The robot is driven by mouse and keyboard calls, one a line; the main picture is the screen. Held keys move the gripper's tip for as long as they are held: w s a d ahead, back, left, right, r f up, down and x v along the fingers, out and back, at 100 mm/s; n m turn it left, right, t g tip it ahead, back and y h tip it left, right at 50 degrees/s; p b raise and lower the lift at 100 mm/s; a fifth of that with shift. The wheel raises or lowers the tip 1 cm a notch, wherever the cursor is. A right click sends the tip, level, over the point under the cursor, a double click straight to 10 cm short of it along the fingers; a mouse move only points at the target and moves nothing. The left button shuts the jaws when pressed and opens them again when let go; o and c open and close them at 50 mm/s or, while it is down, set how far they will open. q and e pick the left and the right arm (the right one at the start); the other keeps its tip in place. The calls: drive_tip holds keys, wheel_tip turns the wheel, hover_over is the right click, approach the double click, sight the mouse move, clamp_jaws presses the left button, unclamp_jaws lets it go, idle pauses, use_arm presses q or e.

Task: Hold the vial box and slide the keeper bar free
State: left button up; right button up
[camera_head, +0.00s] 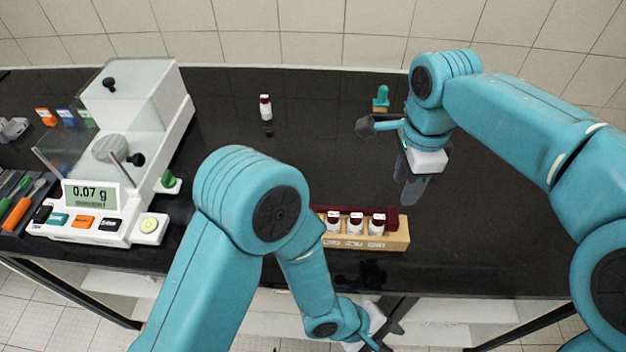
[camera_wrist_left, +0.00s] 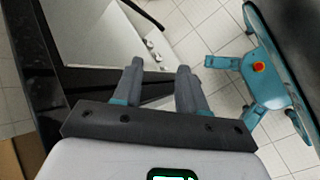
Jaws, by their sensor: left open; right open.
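The vial box (camera_head: 392,240) is a small tan box near the front edge of the black counter, right of centre. A dark red bar (camera_head: 391,217), apparently the keeper bar, runs along the vials; my left arm hides the box's left end. My left gripper (camera_head: 388,338) is below and in front of the counter edge, apart from the box. In the left wrist view its fingers (camera_wrist_left: 161,72) are open and empty. My right gripper (camera_head: 413,188) is open, pointing down above the counter behind the box.
A balance (camera_head: 95,213) reading 0.07 g stands at the left. A lone vial (camera_head: 265,107) stands at the back. A small teal-topped piece (camera_head: 381,98) sits behind my right wrist. Tools lie at the far left (camera_head: 20,205). The counter's right side is clear.

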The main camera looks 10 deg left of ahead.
use_arm(q)
drive_tip(key=d+r+m+h, duration=0.2)
drive_tip(key=d+r+m, duration=0.2)
drive_tip(key=r+m, duration=0.7)
drive_tip(key=w+a+r+m+t+y, duration=0.2)
drive_tip(key=w+a+r, duration=0.2)
drive_tip(key=w, duration=0.3)
drive_tip(key=w+a+r+m+t+y, duration=0.2)
drive_tip(key=w+a+r, duration=0.2)
drive_tip(key=w+a, duration=0.2)
drive_tip(key=w+a+r+m+t+y, duration=0.2)
drive_tip(key=w+a+r+m, duration=0.1)
drive_tip(key=w, duration=0.5)
drive_tip(key=shift+a+r+y, duration=0.4)
drive_tip(key=shift+a+r, duration=0.4)
drive_tip(key=shift+a, duration=0.1)
drive_tip(key=s+a+r+m+g+y, duration=0.2)
drive_tip(key=a+r+m+g+y, duration=0.2)
drive_tip(key=a+m+g, duration=0.4)
drive_tip(key=shift+n+t, duration=0.4)
drive_tip(key=shift+t, duration=0.2)
drive_tip(key=f, duration=1.5)
drive_tip(key=shift+w+a+f, duration=0.2)
drive_tip(key=shift+a+f, duration=0.05)
drive_tip(key=shift+f, duration=0.15)
